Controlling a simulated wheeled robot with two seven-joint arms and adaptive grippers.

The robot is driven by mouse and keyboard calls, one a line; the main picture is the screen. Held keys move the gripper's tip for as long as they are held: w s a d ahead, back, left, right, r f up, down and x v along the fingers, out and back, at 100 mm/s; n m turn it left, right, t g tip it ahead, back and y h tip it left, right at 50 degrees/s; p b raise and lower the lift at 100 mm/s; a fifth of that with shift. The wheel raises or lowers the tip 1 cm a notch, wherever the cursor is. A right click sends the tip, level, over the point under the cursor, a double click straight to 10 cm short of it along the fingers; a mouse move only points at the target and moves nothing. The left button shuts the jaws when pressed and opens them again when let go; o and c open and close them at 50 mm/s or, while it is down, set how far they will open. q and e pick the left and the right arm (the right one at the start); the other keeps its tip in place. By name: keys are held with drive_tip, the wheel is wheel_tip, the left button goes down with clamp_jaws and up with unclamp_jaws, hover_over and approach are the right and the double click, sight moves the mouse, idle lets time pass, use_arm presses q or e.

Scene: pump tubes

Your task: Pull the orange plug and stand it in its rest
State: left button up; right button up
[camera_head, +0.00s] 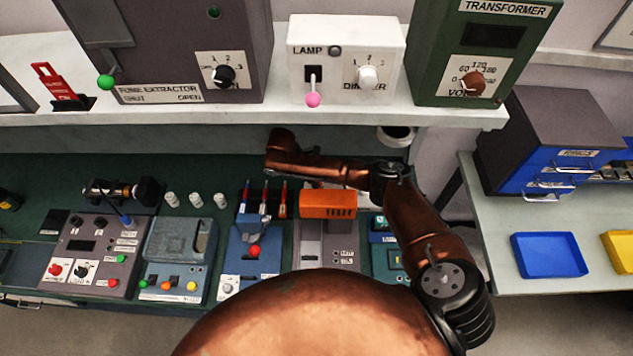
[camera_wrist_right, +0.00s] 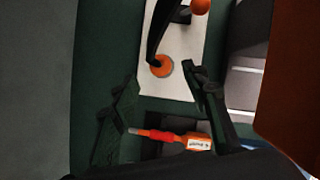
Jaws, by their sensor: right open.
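In the right wrist view, an orange round piece (camera_wrist_right: 161,67) sits on a pale plate (camera_wrist_right: 184,50), with a black curved piece rising from it. An orange ball (camera_wrist_right: 200,5) shows at the top edge. I cannot tell for certain which of these is the plug, and I cannot identify its rest. My right gripper (camera_wrist_right: 162,105) is open, its dark fingers apart on either side of the view below the round piece. Nothing is between the fingertips. In the head view my right arm reaches in from the right, but its fingers are not clear. My left gripper is not in view.
An orange box (camera_head: 328,204) stands under my right arm. The shelf (camera_head: 250,115) overhangs the bench. A blue tray (camera_head: 548,255) is on the right table.

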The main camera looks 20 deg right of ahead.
drive_tip(key=shift+v, duration=2.75)
